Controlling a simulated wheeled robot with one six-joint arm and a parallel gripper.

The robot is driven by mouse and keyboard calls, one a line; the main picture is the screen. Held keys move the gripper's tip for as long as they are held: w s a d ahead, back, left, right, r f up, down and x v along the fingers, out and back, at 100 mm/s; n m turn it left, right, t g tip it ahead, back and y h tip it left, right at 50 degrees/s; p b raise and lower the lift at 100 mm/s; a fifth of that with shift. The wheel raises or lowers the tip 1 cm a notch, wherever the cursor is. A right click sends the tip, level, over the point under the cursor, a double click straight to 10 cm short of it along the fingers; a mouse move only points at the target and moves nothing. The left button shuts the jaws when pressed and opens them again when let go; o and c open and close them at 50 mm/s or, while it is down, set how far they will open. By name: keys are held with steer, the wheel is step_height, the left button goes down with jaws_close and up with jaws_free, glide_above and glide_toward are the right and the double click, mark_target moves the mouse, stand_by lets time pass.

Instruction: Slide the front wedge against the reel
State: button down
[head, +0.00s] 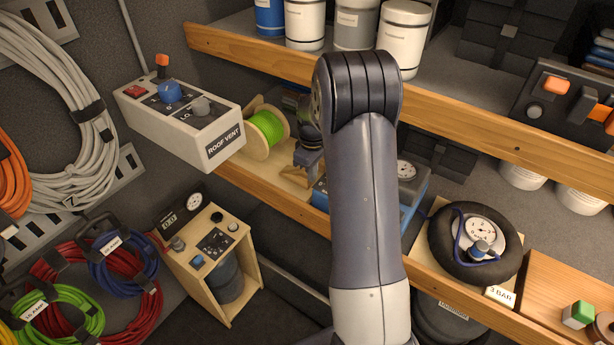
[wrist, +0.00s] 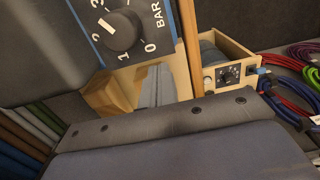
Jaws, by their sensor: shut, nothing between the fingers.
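The reel (head: 266,131), a pale wooden spool wound with bright green cord, lies on its side on the shelf, left of my arm in the head view. A pale wooden piece (head: 292,183) shows just in front of it; I cannot tell where the front wedge ends there. In the wrist view a wooden block (wrist: 108,94) with slanted faces, probably a wedge, shows below the pressure dial. My gripper (head: 308,166) points down, shut and empty, close to the right of the reel. Whether it touches the wood is unclear; my arm hides part of this area.
A blue-cased gauge box (head: 413,190) stands right of my gripper, partly behind my arm; its dial (wrist: 122,28) is close in the wrist view. The ROOF VENT box (head: 180,122) stands left of the reel. A wooden shelf edge (head: 265,193) runs in front.

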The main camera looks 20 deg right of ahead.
mark_target(297, 174)
steer(key=f, duration=0.4)
steer(key=shift+w+d, duration=0.2)
steer(key=shift+d, duration=0.1)
steer(key=shift+f+p, duration=0.3)
steer(key=shift+f, duration=0.3)
